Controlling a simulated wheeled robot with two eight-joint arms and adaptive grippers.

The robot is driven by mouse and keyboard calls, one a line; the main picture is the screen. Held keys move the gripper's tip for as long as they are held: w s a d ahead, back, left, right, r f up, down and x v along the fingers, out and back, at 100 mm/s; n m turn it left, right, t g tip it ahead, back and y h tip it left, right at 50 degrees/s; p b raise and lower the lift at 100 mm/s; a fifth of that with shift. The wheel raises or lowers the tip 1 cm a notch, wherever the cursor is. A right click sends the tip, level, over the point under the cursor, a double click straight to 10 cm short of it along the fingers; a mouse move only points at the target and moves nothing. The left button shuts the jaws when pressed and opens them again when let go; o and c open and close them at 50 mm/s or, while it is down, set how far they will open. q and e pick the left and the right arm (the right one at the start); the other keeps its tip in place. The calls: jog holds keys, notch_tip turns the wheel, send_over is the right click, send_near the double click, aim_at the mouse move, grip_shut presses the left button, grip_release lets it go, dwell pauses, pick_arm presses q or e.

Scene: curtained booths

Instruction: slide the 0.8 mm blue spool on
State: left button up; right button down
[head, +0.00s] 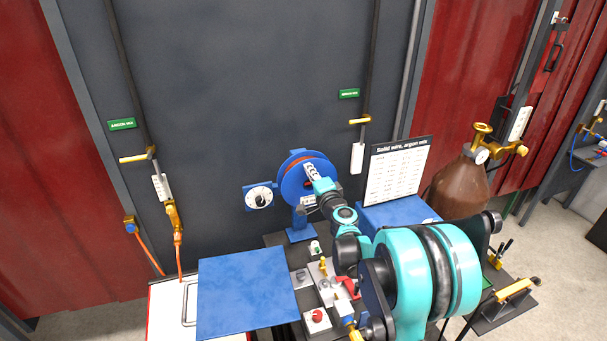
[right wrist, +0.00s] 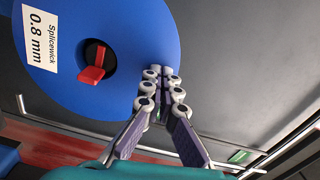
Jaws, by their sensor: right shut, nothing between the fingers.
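The blue spool (head: 287,184) stands upright on a blue stand (head: 300,234) by the grey wall. In the right wrist view the spool (right wrist: 130,35) has a white label reading "Splicewick 0.8 mm" (right wrist: 40,33). A dark spindle end with a red tab (right wrist: 93,68) shows in its centre hole. My right gripper (head: 309,168) is in front of the spool's face in the head view. Its fingers (right wrist: 162,76) are together and empty, overlapping the spool's edge in the wrist view; I cannot tell whether they touch it. My left gripper is not in view.
A sign board (head: 398,172) and blue box (head: 392,214) stand right of the spool. A brown gas cylinder (head: 457,196) is farther right. A blue panel (head: 242,295) lies front left. A red-capped button (head: 317,317) and small fittings sit below the stand.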

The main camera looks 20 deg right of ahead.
jog(key=shift+w, duration=0.45)
jog(key=shift+s, duration=0.1)
jog(key=shift+s+a+b, duration=0.1)
jog(key=shift+s+b, duration=0.2)
jog(key=shift+s, duration=2.1)
